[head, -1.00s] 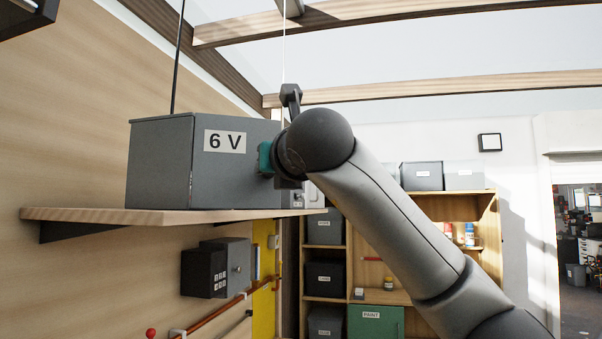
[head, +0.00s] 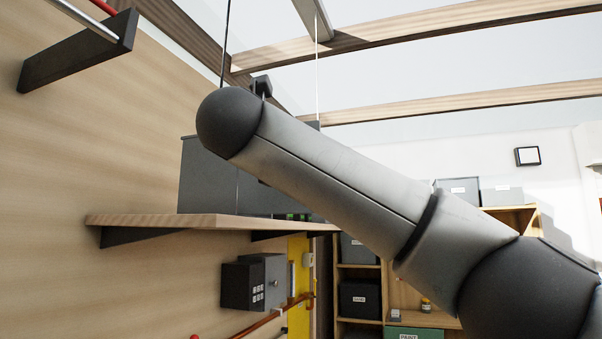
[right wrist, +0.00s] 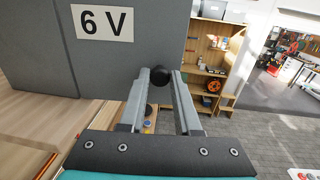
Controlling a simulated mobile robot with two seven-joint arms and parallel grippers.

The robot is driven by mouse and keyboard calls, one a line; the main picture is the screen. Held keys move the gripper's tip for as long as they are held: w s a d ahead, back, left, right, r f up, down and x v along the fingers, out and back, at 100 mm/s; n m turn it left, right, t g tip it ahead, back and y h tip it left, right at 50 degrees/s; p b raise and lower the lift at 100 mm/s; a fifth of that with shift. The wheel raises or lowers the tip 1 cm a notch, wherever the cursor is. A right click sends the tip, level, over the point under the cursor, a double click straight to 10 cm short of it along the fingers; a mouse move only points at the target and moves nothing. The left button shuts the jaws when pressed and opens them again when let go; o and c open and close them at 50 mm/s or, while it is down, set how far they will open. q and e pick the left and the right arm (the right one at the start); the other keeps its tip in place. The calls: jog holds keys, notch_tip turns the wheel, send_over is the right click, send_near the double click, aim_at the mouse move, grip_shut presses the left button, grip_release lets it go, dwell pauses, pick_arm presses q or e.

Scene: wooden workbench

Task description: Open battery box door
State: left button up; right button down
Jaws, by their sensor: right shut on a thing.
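The grey battery box (head: 208,178) stands on the wall shelf in the head view; my right arm covers most of its front, including its label. In the head view this gripper is hidden behind my arm. A small green part (head: 290,216) shows beneath my arm at the box. My left gripper is not in view.
The wooden shelf (head: 150,221) runs under the box, with a smaller dark box (head: 242,285) on the wall below. A metal bracket (head: 75,50) juts out at upper left. Shelving (right wrist: 215,40) stands behind, with open floor (right wrist: 270,130) at right.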

jog(key=shift+r, duration=0.15)
jog(key=c, duration=0.6)
grip_release()
jog(key=b+v, duration=0.5)
jog(key=v, duration=1)
jog(key=shift+s, duration=0.15)
